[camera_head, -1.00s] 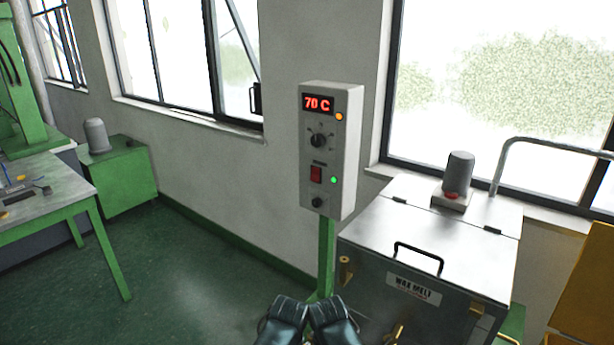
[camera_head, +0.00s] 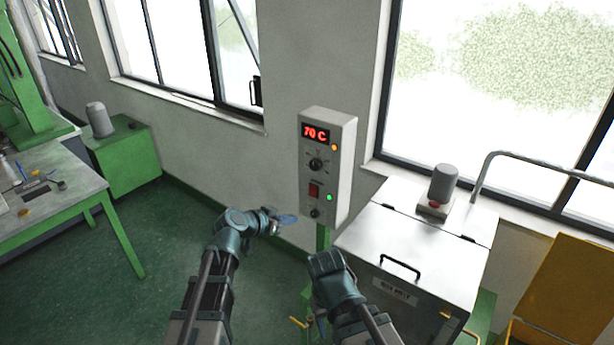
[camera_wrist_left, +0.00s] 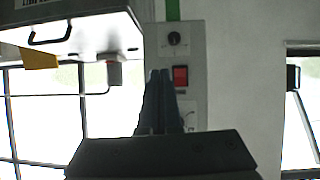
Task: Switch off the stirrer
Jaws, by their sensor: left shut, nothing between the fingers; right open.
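The control box (camera_head: 340,170) stands on a green post. Its display reads 70 C, with a dark knob (camera_head: 316,164) below, then a red rocker switch (camera_head: 314,190) beside a lit green lamp (camera_head: 330,197). My left gripper (camera_head: 292,219) is shut and empty, just left of the box's lower part. In the left wrist view, the picture is upside down; the closed fingers (camera_wrist_left: 160,100) point at the box beside the red switch (camera_wrist_left: 180,76). Contact cannot be told. My right gripper (camera_head: 319,325) is open, low and partly hidden by its wrist.
The wax melt tank (camera_head: 425,240) stands right of the box, with a handle and a grey motor (camera_head: 443,184) on its lid. A yellow bin (camera_head: 565,285) is at the far right. A green-legged table (camera_head: 60,190) is at left. Green floor between is clear.

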